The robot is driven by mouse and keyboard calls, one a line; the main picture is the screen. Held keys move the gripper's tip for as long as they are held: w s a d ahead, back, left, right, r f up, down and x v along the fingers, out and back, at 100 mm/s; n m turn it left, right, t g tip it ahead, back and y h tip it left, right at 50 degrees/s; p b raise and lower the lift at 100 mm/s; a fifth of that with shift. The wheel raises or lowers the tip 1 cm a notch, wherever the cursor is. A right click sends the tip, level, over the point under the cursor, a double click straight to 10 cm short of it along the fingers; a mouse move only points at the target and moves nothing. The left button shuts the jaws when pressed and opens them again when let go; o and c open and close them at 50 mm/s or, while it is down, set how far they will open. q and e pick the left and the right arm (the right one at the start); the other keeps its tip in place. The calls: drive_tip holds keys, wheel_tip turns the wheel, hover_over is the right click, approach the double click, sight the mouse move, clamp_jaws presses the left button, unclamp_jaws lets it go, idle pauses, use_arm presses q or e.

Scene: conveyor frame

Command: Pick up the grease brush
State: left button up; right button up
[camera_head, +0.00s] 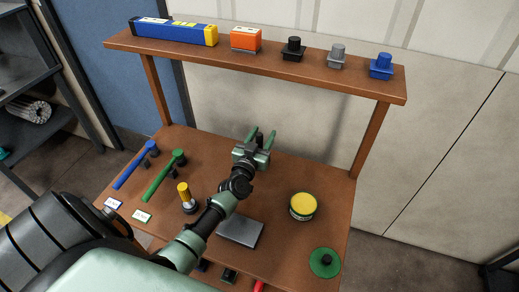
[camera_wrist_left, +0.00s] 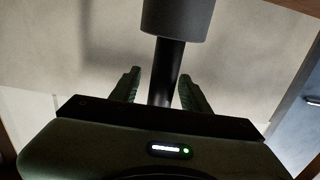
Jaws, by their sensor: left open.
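My left gripper (camera_head: 261,136) is open above the back middle of the wooden table in the head view, its two fingers pointing away. In the left wrist view the open fingers (camera_wrist_left: 160,88) stand on either side of a black shaft (camera_wrist_left: 165,72) with a wider grey cylinder (camera_wrist_left: 178,18) at its upper end in the picture. The fingers do not appear to touch the shaft. This may be the grease brush, but I cannot tell; the head view does not show it clearly behind the gripper. My right gripper is out of view.
The table (camera_head: 300,170) holds blue (camera_head: 129,174) and green (camera_head: 160,180) handled tools, a yellow-topped piece (camera_head: 185,193), a grey plate (camera_head: 241,231), a yellow-lidded can (camera_head: 303,205) and a green disc (camera_head: 321,267). A raised shelf (camera_head: 270,65) with several items spans the back.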

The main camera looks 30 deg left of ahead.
use_arm(q)
clamp_jaws()
